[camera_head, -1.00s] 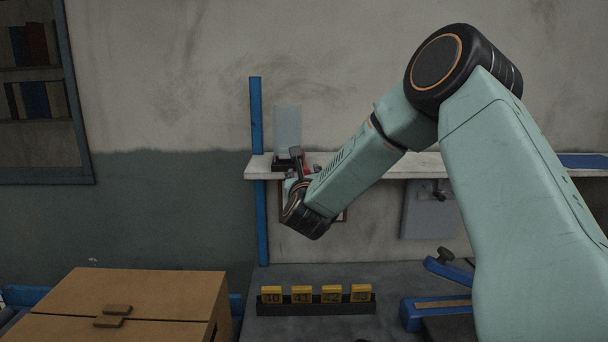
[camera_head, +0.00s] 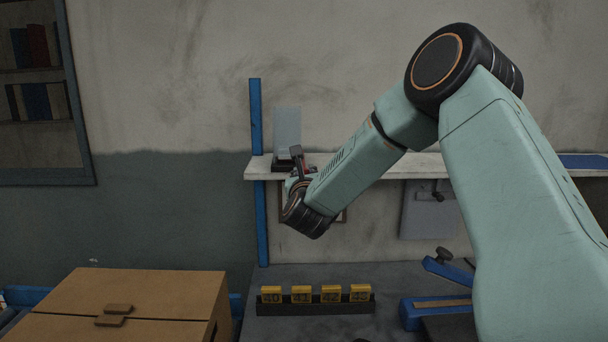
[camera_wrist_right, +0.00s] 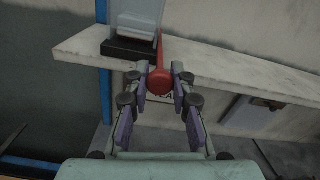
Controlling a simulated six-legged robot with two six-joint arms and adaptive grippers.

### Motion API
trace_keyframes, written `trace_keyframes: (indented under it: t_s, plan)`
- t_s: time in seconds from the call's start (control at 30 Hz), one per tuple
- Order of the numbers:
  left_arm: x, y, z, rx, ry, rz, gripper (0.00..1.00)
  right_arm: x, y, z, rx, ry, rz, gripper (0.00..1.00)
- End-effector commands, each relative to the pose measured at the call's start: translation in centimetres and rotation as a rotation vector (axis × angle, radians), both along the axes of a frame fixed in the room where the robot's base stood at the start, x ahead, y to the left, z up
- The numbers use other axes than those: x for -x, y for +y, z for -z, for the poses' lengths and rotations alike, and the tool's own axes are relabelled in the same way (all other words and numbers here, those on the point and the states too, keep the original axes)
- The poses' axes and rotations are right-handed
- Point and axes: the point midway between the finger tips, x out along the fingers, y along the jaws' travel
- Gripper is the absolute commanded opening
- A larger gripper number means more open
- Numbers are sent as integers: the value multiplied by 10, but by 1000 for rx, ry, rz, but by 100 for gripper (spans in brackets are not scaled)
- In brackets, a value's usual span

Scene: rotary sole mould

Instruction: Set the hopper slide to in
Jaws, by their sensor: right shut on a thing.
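The hopper appears as a pale grey upright box (camera_head: 286,128) on a dark base, standing on the white shelf near its left end. It also shows at the top of the right wrist view (camera_wrist_right: 136,20). A red slide handle with a round knob (camera_wrist_right: 160,82) sticks out from beside the dark base towards me. My right gripper (camera_wrist_right: 162,76) is shut on this knob, one finger on each side. In the head view the right gripper (camera_head: 298,178) is partly hidden by my wrist, and only a bit of red shows. My left gripper is not in view.
The white shelf (camera_head: 420,167) runs to the right, held by a blue post (camera_head: 257,210). Below are a black rack (camera_head: 317,307) with several yellow numbered blocks, a blue clamp-like fixture (camera_head: 430,309) and a cardboard box (camera_head: 130,300). A grey panel (camera_head: 428,212) hangs under the shelf.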

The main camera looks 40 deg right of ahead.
Motion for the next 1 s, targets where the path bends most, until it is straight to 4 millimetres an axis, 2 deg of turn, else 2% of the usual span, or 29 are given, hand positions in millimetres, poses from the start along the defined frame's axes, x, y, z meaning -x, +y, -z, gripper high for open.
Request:
trace_keyframes:
  t_s: [0.13, 0.43, 0.87, 0.9, 1.0]
  plan:
    - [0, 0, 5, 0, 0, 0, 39, -4, -2, 5, -4, 6, -3, 0]
    - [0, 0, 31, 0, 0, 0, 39, -27, -22, 8, -4, 6, -3, 0]
    - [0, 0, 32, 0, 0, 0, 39, -33, -27, 2, -4, 5, -3, 0]
    - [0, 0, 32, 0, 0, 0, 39, -33, -27, 2, -4, 4, -3, 25]
    - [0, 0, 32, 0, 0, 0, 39, -33, -27, 2, -4, 3, -3, 33]
